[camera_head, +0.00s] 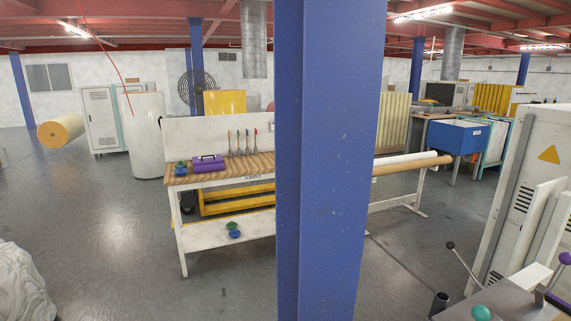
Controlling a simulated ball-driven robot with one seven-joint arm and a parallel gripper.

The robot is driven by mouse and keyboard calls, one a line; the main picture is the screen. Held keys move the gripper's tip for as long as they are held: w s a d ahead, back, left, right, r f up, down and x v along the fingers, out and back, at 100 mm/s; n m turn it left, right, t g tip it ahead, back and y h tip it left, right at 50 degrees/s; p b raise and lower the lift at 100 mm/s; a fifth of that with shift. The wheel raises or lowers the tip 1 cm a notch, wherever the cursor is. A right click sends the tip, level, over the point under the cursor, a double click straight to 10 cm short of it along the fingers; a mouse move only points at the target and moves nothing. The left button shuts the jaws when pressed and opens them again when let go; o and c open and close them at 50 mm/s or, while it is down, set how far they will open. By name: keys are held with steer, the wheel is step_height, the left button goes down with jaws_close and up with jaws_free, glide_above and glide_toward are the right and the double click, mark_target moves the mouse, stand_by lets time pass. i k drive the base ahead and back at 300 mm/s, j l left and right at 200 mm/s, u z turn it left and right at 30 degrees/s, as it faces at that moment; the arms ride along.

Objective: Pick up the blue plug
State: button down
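Two small blue pieces that could be the blue plug stand on the white workbench (180,218), left of the pillar. One blue piece (181,171) is on the wooden top at its left end, with a green piece (180,164) right behind it. The other blue piece (235,234) lies on the lower shelf, beside a green one (232,225). They are too small to tell their exact shape. My gripper is not in view.
A blue pillar (325,160) blocks the middle of the view and hides the bench's right part. A purple object (208,164) lies on the bench top. Levers with a black (451,245) and a purple knob (565,258) stand at lower right. Floor left of the bench is clear.

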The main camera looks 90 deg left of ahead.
mark_target(181, 172)
steer(key=u, duration=3.25)
